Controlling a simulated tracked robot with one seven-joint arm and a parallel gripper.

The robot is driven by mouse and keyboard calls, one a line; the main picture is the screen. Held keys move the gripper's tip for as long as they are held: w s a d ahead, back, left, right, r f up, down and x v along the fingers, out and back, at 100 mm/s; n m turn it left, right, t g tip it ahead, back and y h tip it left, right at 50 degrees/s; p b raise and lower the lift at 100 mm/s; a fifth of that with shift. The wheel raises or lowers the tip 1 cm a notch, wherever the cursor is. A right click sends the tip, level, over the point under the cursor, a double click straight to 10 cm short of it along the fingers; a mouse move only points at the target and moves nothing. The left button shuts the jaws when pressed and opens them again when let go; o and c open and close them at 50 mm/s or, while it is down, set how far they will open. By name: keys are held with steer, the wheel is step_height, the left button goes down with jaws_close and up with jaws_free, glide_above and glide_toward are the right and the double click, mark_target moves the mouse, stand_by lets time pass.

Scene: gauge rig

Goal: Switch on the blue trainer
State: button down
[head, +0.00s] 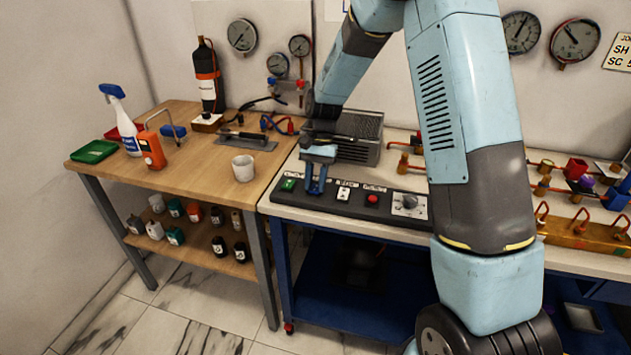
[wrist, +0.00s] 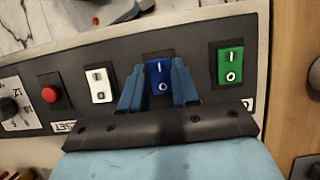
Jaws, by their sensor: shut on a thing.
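The blue rocker switch (wrist: 160,78), marked I and O, sits on the dark control panel (wrist: 215,35) between a green and a white switch. My gripper (wrist: 157,84) is over it in the wrist view, with one blue finger on each side, shut on the switch. In the head view my gripper (head: 316,186) points down at the left part of the panel and hides the blue switch. Which side of the rocker is pressed in, I cannot tell.
A green switch (wrist: 230,66) and a white switch (wrist: 99,85) flank the blue one closely. A red button (wrist: 50,94) and a dark knob (wrist: 9,106) lie further left. A grey ribbed box (head: 360,138) stands behind the panel. A wooden bench (head: 205,165) adjoins on the left.

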mark_target(317, 186)
steer(key=shift+s+a+t+h, duration=0.1)
steer(key=shift+s+t+h, duration=0.15)
steer(key=shift+t, duration=0.45)
steer(key=shift+s+a+t+h, duration=0.15)
steer(key=shift+t+h, duration=0.1)
steer(key=shift+t, duration=0.45)
steer(key=shift+d, duration=0.1)
steer(key=c, duration=0.8)
jaws_free()
steer(key=shift+c, duration=0.2)
step_height(317, 186, up, 14)
steer(key=w, duration=0.2)
steer(key=shift+d+f, duration=0.25)
steer(key=shift+d, duration=0.1)
steer(key=shift+s, duration=0.1)
